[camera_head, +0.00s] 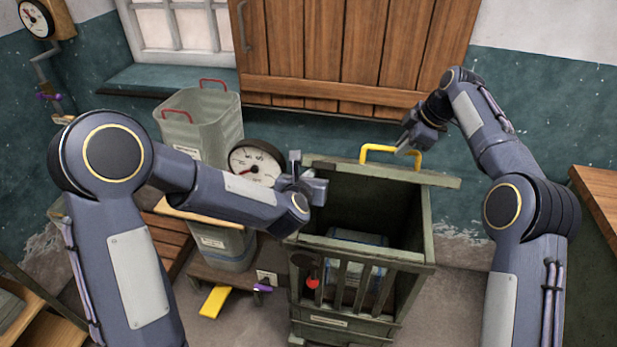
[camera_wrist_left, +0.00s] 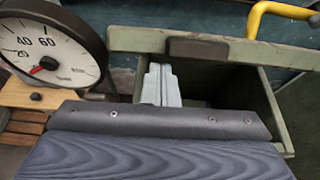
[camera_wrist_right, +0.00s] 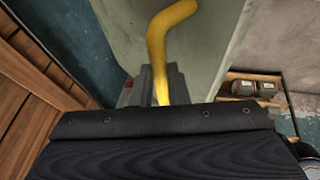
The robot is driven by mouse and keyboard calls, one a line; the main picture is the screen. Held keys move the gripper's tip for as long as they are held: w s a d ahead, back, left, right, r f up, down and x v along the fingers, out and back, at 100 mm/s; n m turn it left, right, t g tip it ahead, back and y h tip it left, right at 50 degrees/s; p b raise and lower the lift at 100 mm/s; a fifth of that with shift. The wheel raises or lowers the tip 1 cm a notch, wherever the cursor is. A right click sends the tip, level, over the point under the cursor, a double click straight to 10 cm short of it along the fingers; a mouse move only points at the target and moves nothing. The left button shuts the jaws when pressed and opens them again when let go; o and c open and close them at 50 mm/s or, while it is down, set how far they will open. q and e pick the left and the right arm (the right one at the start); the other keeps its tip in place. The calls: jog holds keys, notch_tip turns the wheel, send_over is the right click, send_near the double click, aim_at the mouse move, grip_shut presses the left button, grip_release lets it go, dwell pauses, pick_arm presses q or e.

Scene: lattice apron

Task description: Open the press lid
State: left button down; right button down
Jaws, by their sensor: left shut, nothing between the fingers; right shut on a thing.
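The press is a green box (camera_head: 428,232) with a barred front, and its inside is open to view. Its green lid (camera_head: 325,162) is at the back of the opening, seen nearly edge-on; its exact tilt is hard to tell. The yellow lid handle (camera_head: 377,149) also shows in the right wrist view (camera_wrist_right: 176,22). My right gripper (camera_head: 408,146) is shut on this handle at its right end. My left gripper (camera_head: 295,160) is shut and empty, over the box's left rim; its fingers also show in the left wrist view (camera_wrist_left: 163,85).
A round gauge (camera_head: 256,162) stands close left of the box, near my left gripper. A grey-green bin (camera_head: 205,110) with red handles is behind it. A wooden shutter (camera_head: 340,45) is on the back wall. A wooden table (camera_head: 598,195) stands at the right.

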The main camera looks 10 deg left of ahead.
pick_arm(q)
jog(key=shift+w, duration=0.1)
pick_arm(e)
jog(key=shift+w+d+f, duration=0.15)
jog(key=shift+d+f, duration=0.1)
jog(key=shift+f, duration=0.2)
pick_arm(q)
jog(key=shift+w+r, duration=0.55)
jog(key=shift+r, duration=0.35)
jog(key=shift+w+a+r, duration=0.1)
jog(key=shift+w+r, duration=0.05)
jog(key=shift+r, duration=0.05)
pick_arm(e)
jog(key=shift+a+f, duration=0.1)
pick_arm(q)
jog(key=shift+w, duration=0.1)
pick_arm(e)
jog(key=c, duration=1.7)
grip_release()
pick_arm(q)
jog(key=shift+w+f, duration=0.15)
pick_arm(e)
jog(key=shift+o, duration=1.2)
jog(key=shift+w+f, duration=0.15)
jog(key=shift+w, duration=0.05)
jog(key=shift+o, duration=0.3)
